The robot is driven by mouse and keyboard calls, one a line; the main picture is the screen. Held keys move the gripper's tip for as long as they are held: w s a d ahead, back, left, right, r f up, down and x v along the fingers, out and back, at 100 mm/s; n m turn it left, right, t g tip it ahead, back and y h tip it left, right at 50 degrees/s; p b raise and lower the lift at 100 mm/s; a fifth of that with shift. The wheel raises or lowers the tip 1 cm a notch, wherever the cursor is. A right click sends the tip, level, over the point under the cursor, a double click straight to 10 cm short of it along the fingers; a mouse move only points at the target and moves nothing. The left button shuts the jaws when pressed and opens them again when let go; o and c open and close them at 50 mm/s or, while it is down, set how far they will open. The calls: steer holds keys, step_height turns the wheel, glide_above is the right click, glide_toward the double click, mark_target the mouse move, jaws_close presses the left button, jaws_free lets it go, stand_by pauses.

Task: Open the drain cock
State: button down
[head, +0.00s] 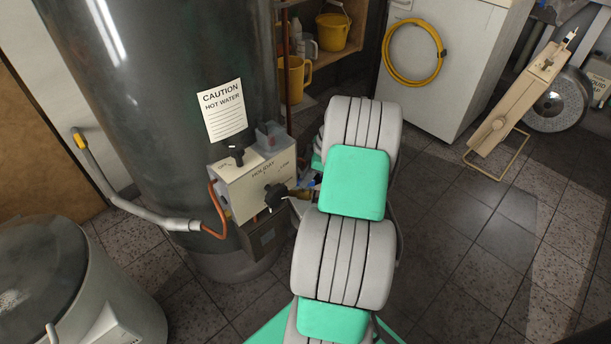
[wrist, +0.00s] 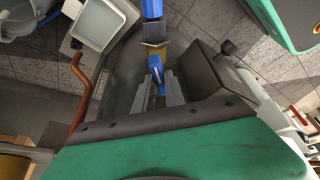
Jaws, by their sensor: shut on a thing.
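The drain cock shows in the wrist view as a blue lever (wrist: 156,68) beside a brass-coloured part (wrist: 154,50), with another blue piece beyond it. My gripper (wrist: 158,86) has its two grey fingers on either side of the blue lever and is shut on it. In the head view my arm hides most of the gripper and the cock; only a small blue patch (head: 317,180) shows beside the control box. Whether the lever is turned cannot be told.
A dark boiler (head: 165,100) with a caution sign (head: 222,110) stands left of my arm. Its control box (head: 252,182) has black knobs. An orange pipe (wrist: 84,88) runs close by my gripper. A round tub (head: 75,285) is front left.

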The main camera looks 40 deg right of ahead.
steer(key=shift+m, duration=0.4)
steer(key=c, duration=1.4)
jaws_free()
steer(key=p+v, duration=0.3)
steer(key=v, duration=0.4)
steer(key=shift+s+r, duration=0.25)
steer(key=shift+r, duration=0.1)
